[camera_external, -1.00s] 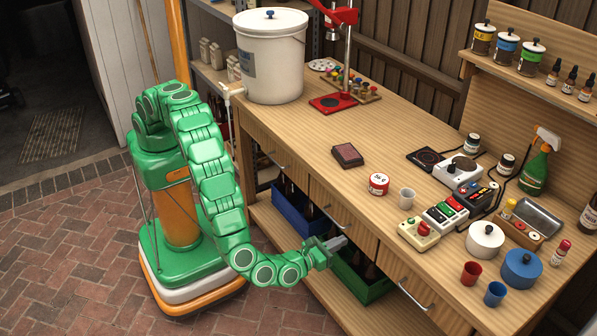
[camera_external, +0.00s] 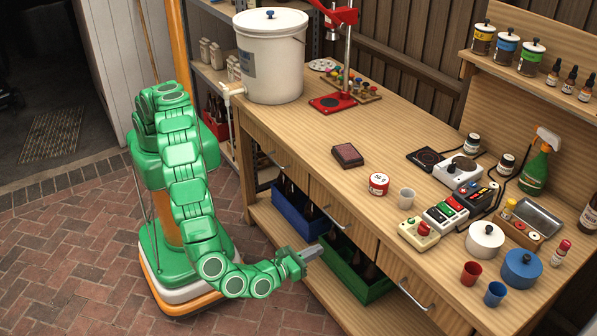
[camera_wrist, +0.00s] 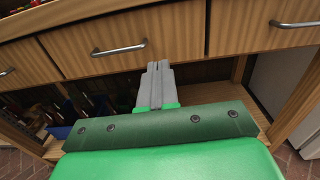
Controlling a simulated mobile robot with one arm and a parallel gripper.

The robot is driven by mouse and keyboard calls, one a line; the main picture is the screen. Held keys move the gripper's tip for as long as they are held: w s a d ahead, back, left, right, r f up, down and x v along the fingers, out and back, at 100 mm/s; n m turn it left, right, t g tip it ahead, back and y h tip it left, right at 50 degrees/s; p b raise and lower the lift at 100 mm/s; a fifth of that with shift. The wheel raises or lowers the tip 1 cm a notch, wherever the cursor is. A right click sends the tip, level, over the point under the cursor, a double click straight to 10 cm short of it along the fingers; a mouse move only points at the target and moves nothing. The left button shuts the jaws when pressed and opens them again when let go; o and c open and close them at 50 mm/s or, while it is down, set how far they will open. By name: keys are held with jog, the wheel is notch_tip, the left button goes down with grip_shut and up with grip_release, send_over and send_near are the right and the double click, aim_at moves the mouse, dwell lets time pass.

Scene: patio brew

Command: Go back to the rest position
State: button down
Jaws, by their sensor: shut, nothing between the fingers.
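My gripper (camera_external: 312,253) is shut and empty at the end of my green arm. In the external view it hangs in front of the wooden workbench, below the tabletop, near the left end of the green crate. In the wrist view my gripper (camera_wrist: 155,68) shows its grey fingers pressed together, pointing at the drawer fronts. The workbench drawer (camera_wrist: 130,38) with its metal handle is beyond the fingertips and looks closed.
On the lower shelf stand a blue crate (camera_external: 299,214) and a green crate (camera_external: 357,287), both with dark bottles. A white bucket (camera_external: 270,65), a red cup (camera_external: 471,273) and several devices stand on the benchtop (camera_external: 300,140). The brick floor (camera_external: 60,250) left of my base is clear.

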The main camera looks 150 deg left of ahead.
jog(key=s+a+r+n+g+h, duration=0.1)
jog(key=s+r+n+g, duration=0.2)
jog(key=r, duration=0.5)
jog(key=s+a+r+n+g+h, duration=0.1)
jog(key=s+a+r+n, duration=0.15)
jog(key=s+r, duration=0.4)
jog(key=s+d+r+n+g+h, duration=0.25)
jog(key=s+r+n+h, duration=0.25)
jog(key=s+r, duration=0.6)
jog(key=s+d+r+n+t+h, duration=0.1)
jog(key=s+d+r+n+h, duration=0.1)
jog(key=s+d, duration=0.6)
jog(key=s+d+r+n+t+h, duration=0.2)
jog(key=s+d+h, duration=0.3)
jog(key=s, duration=0.6)
jog(key=s+d+r+n+t+h, duration=0.2)
jog(key=s+d+r+n+h, duration=0.1)
jog(key=s+d, duration=0.6)
jog(key=shift+s+d+r+h, duration=0.25)
jog(key=shift+d+h, duration=0.25)
jog(key=shift+d, duration=0.3)
